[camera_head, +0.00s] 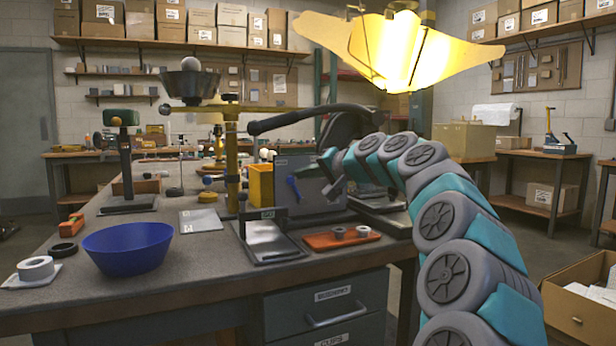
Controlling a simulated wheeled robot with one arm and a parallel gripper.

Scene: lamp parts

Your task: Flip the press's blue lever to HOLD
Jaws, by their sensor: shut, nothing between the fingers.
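The blue lever (294,188) sits on the front face of a grey box-shaped unit (316,205) on the workbench. It is tilted, with its upper end to the left. Any HOLD marking is too small to read. My gripper (332,190) is just right of the lever in the picture, in front of the grey face. Its dark fingers are shut and empty. A small gap shows between the fingers and the lever; I cannot tell the distance in depth. A long black handle (300,118) reaches left above the unit, and my arm hides part of its right side.
An orange tray (318,243) with small rings and a metal plate stand (266,238) lie in front of the unit. A yellow bin (260,183) stands left of it. A blue bowl (128,250) is at the bench's left. A lit yellow lamp shade (400,50) hangs above my arm.

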